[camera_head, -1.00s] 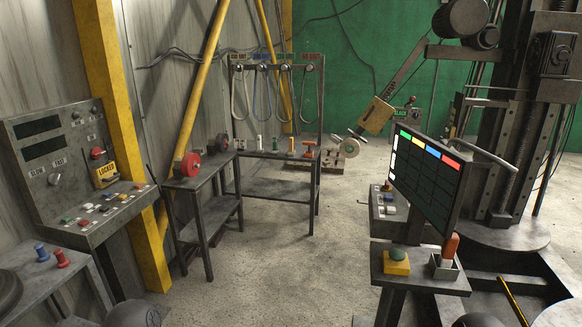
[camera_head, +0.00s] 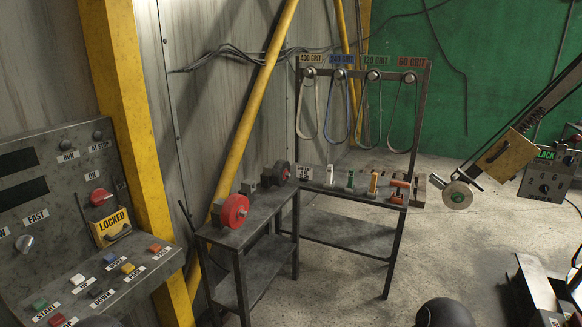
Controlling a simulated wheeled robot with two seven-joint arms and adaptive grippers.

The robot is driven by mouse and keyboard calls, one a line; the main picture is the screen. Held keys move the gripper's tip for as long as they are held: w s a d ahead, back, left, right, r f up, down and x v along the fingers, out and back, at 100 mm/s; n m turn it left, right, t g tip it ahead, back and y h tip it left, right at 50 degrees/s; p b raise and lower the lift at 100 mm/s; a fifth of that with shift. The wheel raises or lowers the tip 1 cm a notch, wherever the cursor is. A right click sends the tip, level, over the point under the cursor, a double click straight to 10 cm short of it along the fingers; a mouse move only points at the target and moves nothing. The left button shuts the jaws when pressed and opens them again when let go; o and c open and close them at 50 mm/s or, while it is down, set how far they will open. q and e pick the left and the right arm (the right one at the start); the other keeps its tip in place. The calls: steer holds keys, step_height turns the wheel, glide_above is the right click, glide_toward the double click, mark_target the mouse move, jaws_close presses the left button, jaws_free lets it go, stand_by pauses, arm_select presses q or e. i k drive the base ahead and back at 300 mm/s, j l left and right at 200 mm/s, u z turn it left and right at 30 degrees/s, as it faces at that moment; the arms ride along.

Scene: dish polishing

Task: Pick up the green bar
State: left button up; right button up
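The green bar (camera_head: 350,181) is small and stands upright on the shelf of the belt rack (camera_head: 338,222). A white bar (camera_head: 329,175) stands to its left. Neither of my grippers is in view. Nothing touches the green bar from my side.
A control panel (camera_head: 90,270) is at the left. Floor (camera_head: 340,295) ahead is clear.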

mark_target(351, 176)
steer(key=i+l+z, duration=0.15)
steer(key=i+z, duration=0.2)
steer(key=i, duration=0.3)
steer(key=i+z, duration=0.3)
steer(key=i, duration=0.35)
steer(key=i+j+z, duration=0.15)
steer(key=i+z, duration=0.2)
steer(key=i, duration=0.3)
